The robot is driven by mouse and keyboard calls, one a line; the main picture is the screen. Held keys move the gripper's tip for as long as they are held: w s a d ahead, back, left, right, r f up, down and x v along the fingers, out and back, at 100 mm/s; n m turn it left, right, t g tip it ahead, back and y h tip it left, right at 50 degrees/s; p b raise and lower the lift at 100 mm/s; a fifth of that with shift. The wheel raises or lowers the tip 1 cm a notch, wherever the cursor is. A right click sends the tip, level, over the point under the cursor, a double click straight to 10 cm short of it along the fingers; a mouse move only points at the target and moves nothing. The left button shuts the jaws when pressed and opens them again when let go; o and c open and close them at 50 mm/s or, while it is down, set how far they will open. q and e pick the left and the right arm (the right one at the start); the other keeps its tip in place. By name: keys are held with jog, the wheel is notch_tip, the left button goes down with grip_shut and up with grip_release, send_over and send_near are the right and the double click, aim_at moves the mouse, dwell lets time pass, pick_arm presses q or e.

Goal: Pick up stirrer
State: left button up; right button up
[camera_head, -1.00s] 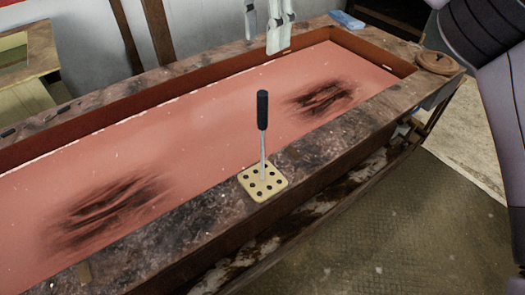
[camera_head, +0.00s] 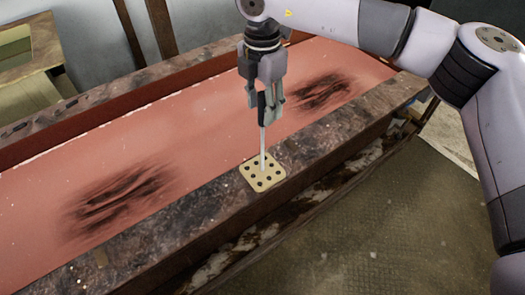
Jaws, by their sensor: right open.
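The stirrer (camera_head: 262,140) stands upright in a cream holder block with dark holes (camera_head: 262,178) on the near ledge of the trough. Its metal shaft shows, and its black handle is mostly hidden by my gripper. My right gripper (camera_head: 264,112) points down from above with its fingers on both sides of the handle. It is open; I cannot tell whether the fingers touch the handle. My left gripper is not in view.
A long trough with a pink floor (camera_head: 190,130) and dark stains lies behind the holder. Its dark stone-like ledge (camera_head: 160,225) is mostly clear. A wooden cabinet (camera_head: 30,65) stands at the back left. Textured floor (camera_head: 400,220) is free at the right.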

jog(key=shift+f, duration=0.8)
jog(key=shift+s, duration=0.1)
jog(key=shift+c, duration=0.2)
grip_shut()
